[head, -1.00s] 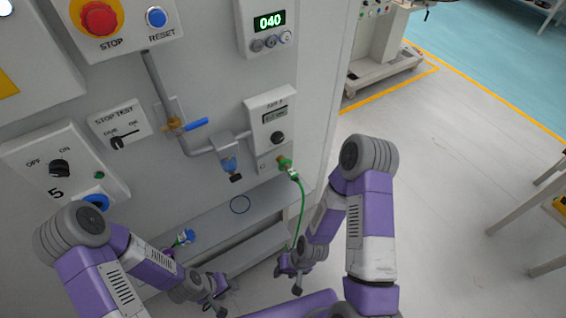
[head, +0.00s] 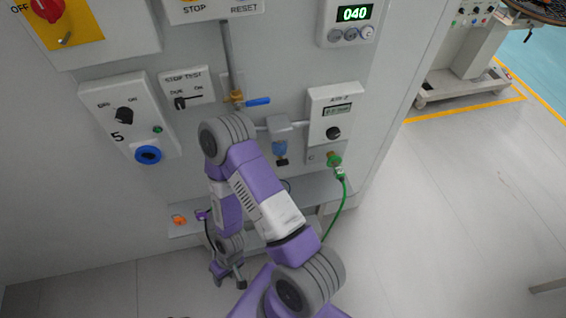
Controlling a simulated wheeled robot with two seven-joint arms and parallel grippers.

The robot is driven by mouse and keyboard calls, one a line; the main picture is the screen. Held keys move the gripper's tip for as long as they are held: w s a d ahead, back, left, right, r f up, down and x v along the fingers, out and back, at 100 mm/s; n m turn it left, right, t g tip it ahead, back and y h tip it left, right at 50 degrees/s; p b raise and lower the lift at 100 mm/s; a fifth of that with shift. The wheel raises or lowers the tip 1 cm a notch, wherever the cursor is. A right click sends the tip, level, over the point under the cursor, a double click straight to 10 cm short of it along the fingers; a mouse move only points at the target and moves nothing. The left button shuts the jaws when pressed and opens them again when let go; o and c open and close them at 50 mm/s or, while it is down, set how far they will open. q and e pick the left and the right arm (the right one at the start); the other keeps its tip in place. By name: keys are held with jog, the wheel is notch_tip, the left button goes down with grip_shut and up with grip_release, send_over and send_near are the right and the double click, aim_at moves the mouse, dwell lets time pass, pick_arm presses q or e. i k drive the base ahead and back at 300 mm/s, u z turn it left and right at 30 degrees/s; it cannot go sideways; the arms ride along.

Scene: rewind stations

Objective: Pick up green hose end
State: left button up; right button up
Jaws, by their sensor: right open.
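A green hose (head: 340,212) hangs from a green coupling (head: 335,160) on the panel below the AIR unit. Its upper end is at this coupling. It runs down and passes behind my arm, so its lower end is hidden. My right gripper (head: 229,281) is open, low in the head view, left of the hose and below the shelf's front edge. It is clearly apart from the visible part of the hose, and I see nothing between its fingers. My left gripper is not in view.
A shelf (head: 332,188) runs along the machine's foot, with an orange fitting (head: 179,220) and a purple fitting (head: 202,215) at its left end. Open floor (head: 450,210) lies to the right.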

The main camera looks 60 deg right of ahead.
aim_at(338, 172)
jog(key=u, duration=0.9)
jog(key=k, duration=0.85)
jog(key=z, duration=0.9)
